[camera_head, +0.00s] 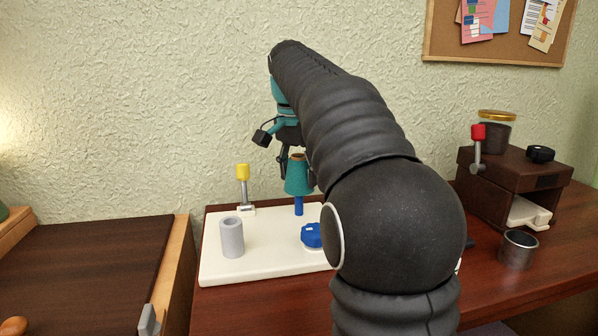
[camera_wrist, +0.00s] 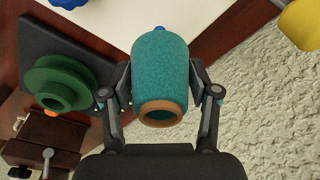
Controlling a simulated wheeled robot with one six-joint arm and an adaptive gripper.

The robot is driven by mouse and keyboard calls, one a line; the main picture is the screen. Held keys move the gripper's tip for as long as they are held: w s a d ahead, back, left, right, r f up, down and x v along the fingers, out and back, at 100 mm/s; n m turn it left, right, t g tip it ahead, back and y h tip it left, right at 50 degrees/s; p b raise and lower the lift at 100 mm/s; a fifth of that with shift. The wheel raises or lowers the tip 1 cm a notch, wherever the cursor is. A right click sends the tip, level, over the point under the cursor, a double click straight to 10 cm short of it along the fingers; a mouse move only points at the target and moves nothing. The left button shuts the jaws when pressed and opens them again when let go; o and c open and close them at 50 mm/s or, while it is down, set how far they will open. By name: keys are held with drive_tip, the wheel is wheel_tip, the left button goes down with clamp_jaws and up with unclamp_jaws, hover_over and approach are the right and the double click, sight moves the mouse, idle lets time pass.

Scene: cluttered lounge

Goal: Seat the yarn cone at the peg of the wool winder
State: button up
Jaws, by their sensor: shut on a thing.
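The teal yarn cone (camera_head: 298,178) with a brown core end is upright in the head view, directly over the blue peg (camera_head: 299,206) of the white-based wool winder (camera_head: 265,262). I cannot tell whether the peg tip is inside the cone. My gripper (camera_head: 291,152) is partly hidden behind my arm. In the wrist view my gripper (camera_wrist: 161,76) has a finger on each side of the yarn cone (camera_wrist: 160,62) and is shut on it. The cone's brown open end faces the camera. A bit of blue (camera_wrist: 158,28) shows past its far end.
The winder base carries a grey cylinder (camera_head: 232,238), a yellow-topped lever (camera_head: 243,180) and a blue knob (camera_head: 311,236). A brown grinder-like box (camera_head: 505,185) and a metal cup (camera_head: 517,250) stand right. A green flanged spool (camera_wrist: 60,82) shows in the wrist view.

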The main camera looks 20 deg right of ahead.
sight(299, 197)
drive_tip(key=shift+f+b, duration=1.7)
drive_tip(key=shift+f, duration=1.25)
drive_tip(key=o, duration=1.3)
drive_tip(key=r, duration=0.8)
drive_tip(key=a+r, duration=0.1)
drive_tip(key=r, duration=0.3)
drive_tip(key=shift+s+a, duration=0.1)
drive_tip(key=shift+s, duration=0.3)
